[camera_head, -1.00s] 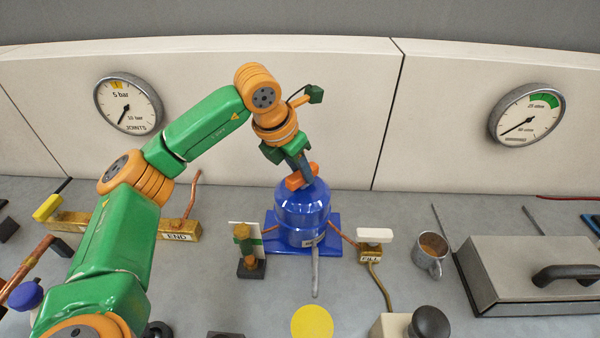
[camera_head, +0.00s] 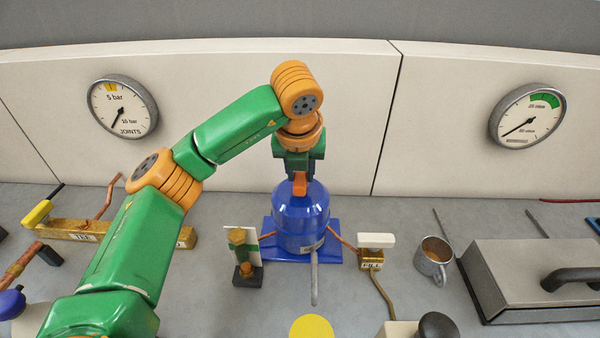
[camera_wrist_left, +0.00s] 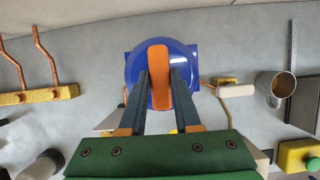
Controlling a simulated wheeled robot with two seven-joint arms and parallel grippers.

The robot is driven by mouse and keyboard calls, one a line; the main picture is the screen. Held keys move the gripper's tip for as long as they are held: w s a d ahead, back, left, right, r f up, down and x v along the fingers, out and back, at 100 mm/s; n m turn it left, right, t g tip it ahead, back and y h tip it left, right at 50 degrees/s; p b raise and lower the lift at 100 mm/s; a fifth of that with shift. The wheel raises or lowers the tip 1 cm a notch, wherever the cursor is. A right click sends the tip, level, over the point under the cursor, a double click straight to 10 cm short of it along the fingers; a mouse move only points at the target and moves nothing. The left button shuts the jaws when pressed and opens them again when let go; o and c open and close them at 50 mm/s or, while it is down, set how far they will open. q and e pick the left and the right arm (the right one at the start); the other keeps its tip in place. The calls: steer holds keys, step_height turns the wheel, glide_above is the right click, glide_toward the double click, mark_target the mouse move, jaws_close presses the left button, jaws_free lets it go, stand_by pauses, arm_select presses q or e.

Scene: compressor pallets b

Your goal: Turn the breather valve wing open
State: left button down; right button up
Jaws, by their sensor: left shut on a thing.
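The orange wing (camera_head: 299,187) sits on top of the blue tank (camera_head: 301,220), which stands on a blue base plate. The wing now shows end-on in the head view. My left gripper (camera_head: 299,177) comes down on it from above, shut on the wing. In the left wrist view the orange wing (camera_wrist_left: 158,72) runs lengthwise between the two dark fingers of my left gripper (camera_wrist_left: 159,88). The valve body under the wing is hidden. My right gripper is not in view.
A white-handled valve labelled FILL (camera_head: 376,242) stands right of the tank, with a metal mug (camera_head: 432,262) beyond it. A brass block with a white card (camera_head: 242,250) stands close on the left. A grey lidded box (camera_head: 530,275) is at far right. Two gauges hang behind.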

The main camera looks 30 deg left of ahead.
mark_target(300, 184)
arm_select(q)
steer(key=shift+n, duration=0.3)
steer(key=c, duration=0.6)
jaws_free()
steer(key=v, duration=0.7)
steer(key=shift+d+r, duration=0.1)
steer(key=shift+w, duration=0.1)
